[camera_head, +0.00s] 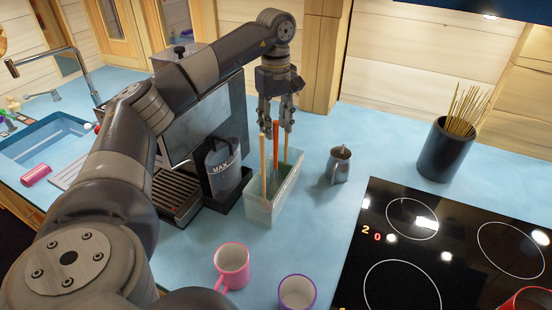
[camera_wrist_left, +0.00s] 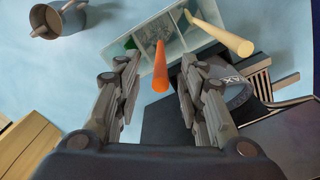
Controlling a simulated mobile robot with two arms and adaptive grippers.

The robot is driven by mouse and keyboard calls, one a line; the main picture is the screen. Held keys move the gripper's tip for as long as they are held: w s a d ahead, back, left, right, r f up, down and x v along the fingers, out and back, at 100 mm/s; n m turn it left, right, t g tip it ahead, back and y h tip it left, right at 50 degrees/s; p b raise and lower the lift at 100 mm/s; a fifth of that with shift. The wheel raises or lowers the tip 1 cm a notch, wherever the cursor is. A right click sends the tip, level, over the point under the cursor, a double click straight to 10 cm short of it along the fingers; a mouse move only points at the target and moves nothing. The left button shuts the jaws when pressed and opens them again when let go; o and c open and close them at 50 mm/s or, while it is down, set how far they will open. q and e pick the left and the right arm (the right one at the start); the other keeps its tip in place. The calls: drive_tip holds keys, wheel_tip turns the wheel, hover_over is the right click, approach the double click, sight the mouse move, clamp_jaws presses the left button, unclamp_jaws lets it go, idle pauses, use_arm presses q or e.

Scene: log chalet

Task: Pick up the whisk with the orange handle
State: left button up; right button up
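The whisk's orange handle (camera_head: 285,142) stands up out of a pale utensil holder (camera_head: 261,208) on the blue counter. My left gripper (camera_head: 276,128) is above the holder, its fingers pointing down on either side of the handles. In the left wrist view the orange handle (camera_wrist_left: 160,72) rises between the two open fingers (camera_wrist_left: 157,88), apart from both. A second, pale wooden handle (camera_head: 263,160) stands in the same holder, left of the orange one. It also shows in the left wrist view (camera_wrist_left: 222,36), right of the orange handle. My right gripper is not in view.
A coffee machine with a jug (camera_head: 221,168) stands close left of the holder. A metal pitcher (camera_head: 339,165) is to its right. A pink mug (camera_head: 231,266) and a purple-rimmed mug (camera_head: 297,293) are in front. A dark hob (camera_head: 440,245) and a black pot of sticks (camera_head: 446,150) are at right.

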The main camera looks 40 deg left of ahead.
use_arm(q)
drive_tip(key=shift+f, duration=0.35)
drive_tip(key=p, duration=0.3)
hover_over(276, 163)
drive_tip(key=f, duration=0.5)
drive_tip(key=shift+w+a, duration=0.25)
drive_tip(key=shift+a, duration=0.1)
drive_tip(key=shift+f, duration=0.25)
drive_tip(key=c, duration=0.7)
clamp_jaws()
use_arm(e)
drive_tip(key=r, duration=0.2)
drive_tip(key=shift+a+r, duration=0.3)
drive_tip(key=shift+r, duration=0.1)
